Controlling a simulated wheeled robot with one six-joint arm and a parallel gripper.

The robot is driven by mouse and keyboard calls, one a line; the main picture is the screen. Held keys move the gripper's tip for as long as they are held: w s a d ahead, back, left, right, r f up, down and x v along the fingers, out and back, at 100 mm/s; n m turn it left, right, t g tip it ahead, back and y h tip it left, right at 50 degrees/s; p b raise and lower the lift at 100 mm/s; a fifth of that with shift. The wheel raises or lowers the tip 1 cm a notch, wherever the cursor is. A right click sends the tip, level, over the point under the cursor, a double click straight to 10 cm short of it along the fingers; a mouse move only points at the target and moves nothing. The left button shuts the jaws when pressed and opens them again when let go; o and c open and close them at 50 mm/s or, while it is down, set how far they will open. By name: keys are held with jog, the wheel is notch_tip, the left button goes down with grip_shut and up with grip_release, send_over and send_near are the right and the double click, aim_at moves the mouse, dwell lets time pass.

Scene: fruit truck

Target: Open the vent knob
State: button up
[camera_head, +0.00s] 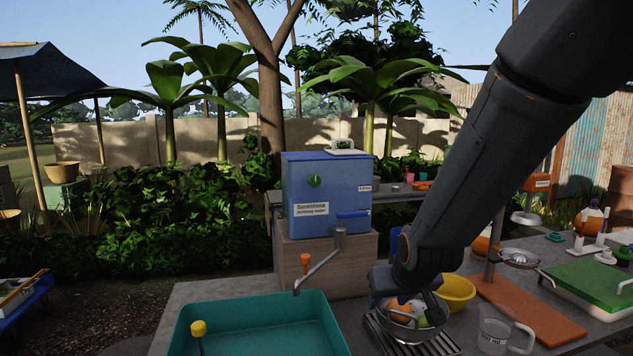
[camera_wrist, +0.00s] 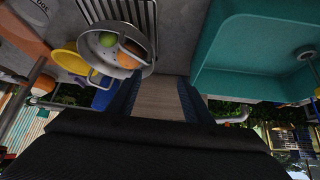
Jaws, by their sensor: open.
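A blue box-shaped tank (camera_head: 327,195) stands on a wooden block (camera_head: 325,262) behind the sink. I cannot read any label naming the vent knob. My gripper (camera_head: 378,284) is low, right of the block, apart from the knob. In the wrist view, my gripper (camera_wrist: 157,92) is open, with the wooden block (camera_wrist: 158,99) seen between its fingers and no knob visible.
A teal sink basin (camera_head: 262,299) lies in front of the tank. A metal colander (camera_head: 402,331) with fruit is close below my gripper, with a yellow bowl (camera_head: 457,290) beside it. An orange board (camera_head: 527,309) and a green-lidded tray (camera_head: 590,284) are at right.

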jog(key=w+a+r+n+t+y, duration=0.1)
jog(key=w+a+r+t, duration=0.4)
jog(key=w+a+r, duration=0.55)
jog(key=n+t+y, duration=0.2)
jog(key=t+y, duration=0.1)
jog(key=t, duration=0.2)
send_near(316, 182)
jog(key=x, duration=0.4)
jog(key=p+x, duration=0.2)
jog(key=x, duration=0.5)
jog(key=shift+p, duration=0.3)
jog(key=c, duration=1.1)
jog(key=shift+o, duration=0.2)
